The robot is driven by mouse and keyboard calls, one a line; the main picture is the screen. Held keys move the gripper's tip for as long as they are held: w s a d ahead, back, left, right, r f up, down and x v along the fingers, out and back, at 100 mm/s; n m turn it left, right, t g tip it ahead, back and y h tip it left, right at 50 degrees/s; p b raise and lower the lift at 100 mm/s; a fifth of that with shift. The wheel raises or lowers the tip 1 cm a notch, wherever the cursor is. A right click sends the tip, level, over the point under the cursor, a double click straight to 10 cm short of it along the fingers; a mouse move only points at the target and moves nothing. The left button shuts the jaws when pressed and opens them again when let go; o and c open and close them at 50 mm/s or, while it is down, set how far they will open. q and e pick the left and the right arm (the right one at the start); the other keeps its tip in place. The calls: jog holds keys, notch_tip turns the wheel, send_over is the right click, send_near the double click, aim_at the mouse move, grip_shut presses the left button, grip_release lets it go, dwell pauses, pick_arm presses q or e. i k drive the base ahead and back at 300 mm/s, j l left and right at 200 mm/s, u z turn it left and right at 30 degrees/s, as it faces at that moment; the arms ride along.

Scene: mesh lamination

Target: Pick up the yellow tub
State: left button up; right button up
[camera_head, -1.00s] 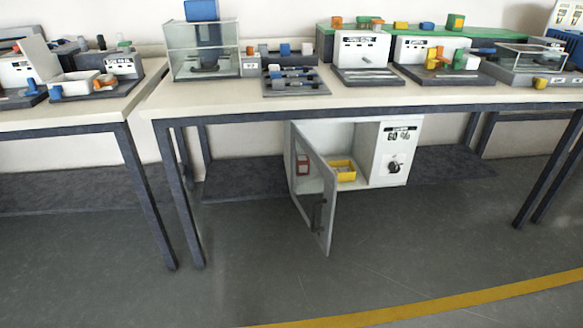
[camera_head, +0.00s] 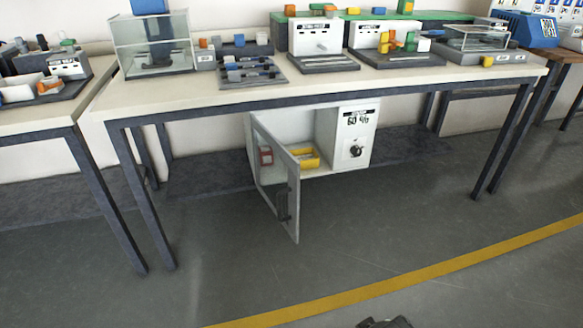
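The yellow tub (camera_head: 310,161) sits inside the open white cabinet (camera_head: 326,140) under the middle table. The cabinet's door (camera_head: 275,178) is swung out toward me and hides the tub's left part. The tub seems to hold something pale, too small to make out. A small dark part shows at the bottom edge, right of centre. It looks like the tip of my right gripper (camera_head: 385,323), far from the tub, and whether it is open is unclear. My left gripper is not in view.
A red item (camera_head: 266,156) is at the cabinet's left side, by the door. The table (camera_head: 330,87) above carries several lab devices, and its legs stand on both sides. The grey floor (camera_head: 400,235) before the cabinet is clear, crossed by a yellow line (camera_head: 400,288).

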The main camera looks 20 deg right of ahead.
aim_at(303, 159)
jog(key=i+l, duration=0.1)
jog(key=l, duration=0.35)
jog(key=i+l, duration=0.1)
jog(key=l, duration=0.3)
jog(key=i+l, duration=0.1)
jog(key=l, duration=0.35)
jog(key=i+l, duration=0.15)
jog(key=l, duration=0.25)
jog(key=i+l, duration=0.1)
jog(key=l, duration=0.35)
jog(key=i+l, duration=0.1)
jog(key=l, duration=0.3)
jog(key=i+l, duration=0.1)
jog(key=l, duration=0.35)
